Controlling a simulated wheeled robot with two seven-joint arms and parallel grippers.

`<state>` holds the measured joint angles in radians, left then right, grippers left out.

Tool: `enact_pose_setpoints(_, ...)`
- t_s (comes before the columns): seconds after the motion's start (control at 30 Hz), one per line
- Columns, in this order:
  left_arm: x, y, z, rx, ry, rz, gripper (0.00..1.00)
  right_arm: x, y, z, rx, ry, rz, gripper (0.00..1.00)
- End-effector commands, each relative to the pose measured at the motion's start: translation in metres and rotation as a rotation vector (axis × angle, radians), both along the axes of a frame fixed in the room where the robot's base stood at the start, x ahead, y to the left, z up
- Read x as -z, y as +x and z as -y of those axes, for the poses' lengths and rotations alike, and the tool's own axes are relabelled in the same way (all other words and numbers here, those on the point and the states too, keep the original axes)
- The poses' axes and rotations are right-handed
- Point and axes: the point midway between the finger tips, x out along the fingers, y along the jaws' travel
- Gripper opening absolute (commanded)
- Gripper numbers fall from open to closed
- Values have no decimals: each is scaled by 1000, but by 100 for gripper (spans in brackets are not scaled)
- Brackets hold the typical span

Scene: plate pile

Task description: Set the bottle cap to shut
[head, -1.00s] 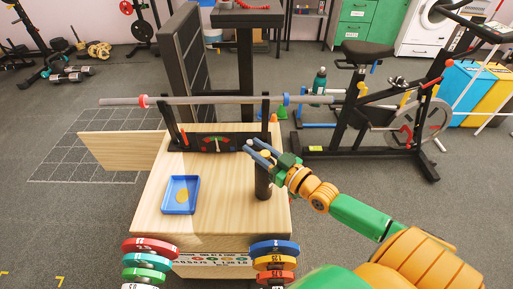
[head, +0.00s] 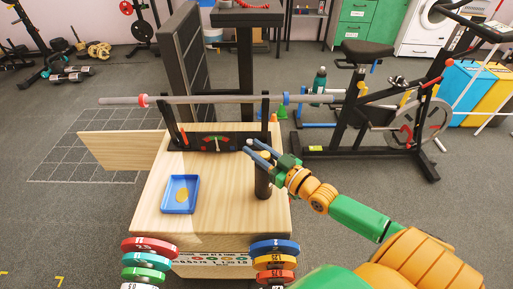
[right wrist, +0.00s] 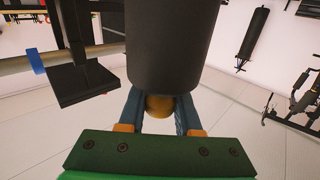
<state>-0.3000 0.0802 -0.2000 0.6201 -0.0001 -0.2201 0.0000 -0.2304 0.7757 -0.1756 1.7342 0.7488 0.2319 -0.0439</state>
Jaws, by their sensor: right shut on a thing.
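A dark cylindrical bottle (head: 262,187) stands upright on the wooden table, near its right edge. It fills the upper middle of the right wrist view (right wrist: 172,45). A small yellow bottle cap (right wrist: 160,105) shows at the bottle's end, between the blue fingers. My right gripper (head: 260,154) is at the top of the bottle, with its fingers shut on the cap. The fingers and wrist partly hide the cap, and how far it is turned cannot be told. My left gripper is not in view.
A blue tray (head: 167,195) with a yellow thing inside sits on the table (head: 222,215), left of the bottle. A black panel with a dial (head: 222,142) and a grey bar (head: 210,100) stand behind. Coloured weight plates (head: 149,245) are stacked at the front. An exercise bike is at the right.

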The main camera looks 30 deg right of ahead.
Motion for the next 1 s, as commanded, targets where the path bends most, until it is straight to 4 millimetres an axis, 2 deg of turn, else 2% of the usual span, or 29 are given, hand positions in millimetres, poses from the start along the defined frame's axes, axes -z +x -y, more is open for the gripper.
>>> enact_pose_setpoints(0.03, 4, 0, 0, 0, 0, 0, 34, 7, 0, 0, 0, 1, -5, 0)
enact_pose_setpoints(0.23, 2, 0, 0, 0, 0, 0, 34, 6, -1, 0, -1, 1, -9, 0)
enact_pose_setpoints(0.27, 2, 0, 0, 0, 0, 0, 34, 7, -1, 0, -1, 1, -9, 38)
enact_pose_setpoints(0.3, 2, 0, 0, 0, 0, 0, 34, 7, -1, 0, -1, 1, -9, 49)
enact_pose_setpoints(0.37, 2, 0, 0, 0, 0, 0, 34, 6, -1, 0, -1, 1, -8, 64)
enact_pose_setpoints(0.73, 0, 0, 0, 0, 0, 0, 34, 5, -6, 1, 0, 0, -7, 64)
enact_pose_setpoints(1.0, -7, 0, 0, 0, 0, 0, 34, 5, -48, 11, -1, 0, -10, 64)
